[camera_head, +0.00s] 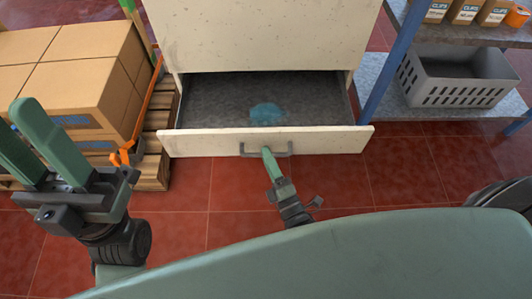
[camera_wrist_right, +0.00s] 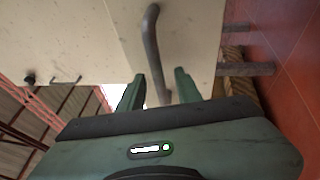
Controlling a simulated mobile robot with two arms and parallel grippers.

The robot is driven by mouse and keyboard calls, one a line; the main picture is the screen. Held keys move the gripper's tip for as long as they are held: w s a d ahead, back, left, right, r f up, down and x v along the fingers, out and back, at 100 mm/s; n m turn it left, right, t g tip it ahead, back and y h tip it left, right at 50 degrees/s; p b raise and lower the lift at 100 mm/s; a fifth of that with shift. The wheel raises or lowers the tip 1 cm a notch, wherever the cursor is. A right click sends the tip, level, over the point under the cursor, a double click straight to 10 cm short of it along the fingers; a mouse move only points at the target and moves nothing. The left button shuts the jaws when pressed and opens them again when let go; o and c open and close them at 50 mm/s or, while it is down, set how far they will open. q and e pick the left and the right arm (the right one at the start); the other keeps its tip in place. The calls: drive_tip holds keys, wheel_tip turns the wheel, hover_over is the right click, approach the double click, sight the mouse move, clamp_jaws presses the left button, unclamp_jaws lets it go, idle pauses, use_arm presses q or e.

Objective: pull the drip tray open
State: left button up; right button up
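The drip tray (camera_head: 215,98) is a cream-fronted drawer with a grey floor, standing pulled out from the white cabinet (camera_head: 262,35). A blue patch (camera_head: 266,113) lies on its floor. A grey bar handle (camera_head: 284,153) is on its front; the handle also shows in the right wrist view (camera_wrist_right: 151,45). My right gripper (camera_head: 266,151) is at the handle. In the right wrist view its fingers (camera_wrist_right: 159,75) are apart, with the handle bar between them and gaps visible at both sides. My left gripper (camera_head: 18,116) is open and empty, at the left, away from the tray.
Cardboard boxes (camera_head: 75,75) sit on a wooden pallet (camera_head: 155,150) left of the cabinet. A blue-posted shelf (camera_head: 440,105) with a grey crate (camera_head: 458,75) and small boxes stands at the right. The red tiled floor (camera_head: 410,170) before the tray is otherwise clear.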

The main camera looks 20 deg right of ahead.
drive_tip(key=p+v, duration=0.1)
drive_tip(key=v, duration=0.5)
drive_tip(key=shift+s, duration=0.2)
drive_tip(key=shift+f, duration=0.1)
